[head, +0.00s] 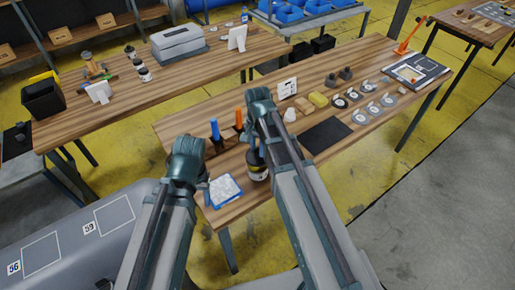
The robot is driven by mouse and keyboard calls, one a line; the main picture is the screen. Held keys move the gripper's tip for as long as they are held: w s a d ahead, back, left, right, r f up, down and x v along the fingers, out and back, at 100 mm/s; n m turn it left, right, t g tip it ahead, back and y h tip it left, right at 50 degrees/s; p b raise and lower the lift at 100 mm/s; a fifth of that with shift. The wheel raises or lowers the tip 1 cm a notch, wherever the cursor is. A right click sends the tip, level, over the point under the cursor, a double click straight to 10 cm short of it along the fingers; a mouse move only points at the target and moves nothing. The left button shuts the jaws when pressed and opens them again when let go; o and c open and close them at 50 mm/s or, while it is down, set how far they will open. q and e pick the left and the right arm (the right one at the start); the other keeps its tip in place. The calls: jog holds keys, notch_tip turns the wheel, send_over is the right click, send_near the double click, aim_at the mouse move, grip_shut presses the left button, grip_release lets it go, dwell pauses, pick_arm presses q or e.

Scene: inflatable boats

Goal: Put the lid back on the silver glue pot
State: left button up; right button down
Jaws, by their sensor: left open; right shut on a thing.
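A dark round pot with a white and yellow label (258,172) stands near the front edge of the near workbench. I cannot tell whether it is the silver glue pot. My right gripper (252,146) points down just above and beside it, partly hidden by my forearm. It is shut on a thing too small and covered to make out. I cannot pick out the lid. My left gripper (205,184) is open and points down over the bench's left front, beside a blue clipboard with a white sheet (226,189).
Blue-handled (215,130) and orange-handled (239,118) tools stand behind my grippers. Several small jars (144,74) stand on the back bench (200,72).

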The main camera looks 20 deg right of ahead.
jog(key=shift+f+b, duration=1.5)
jog(key=shift+f, duration=0.35)
jog(key=shift+f, duration=0.1)
dwell(0.5)
jog(key=c, duration=0.6)
grip_release()
jog(key=shift+o, duration=0.5)
jog(key=o, duration=0.4)
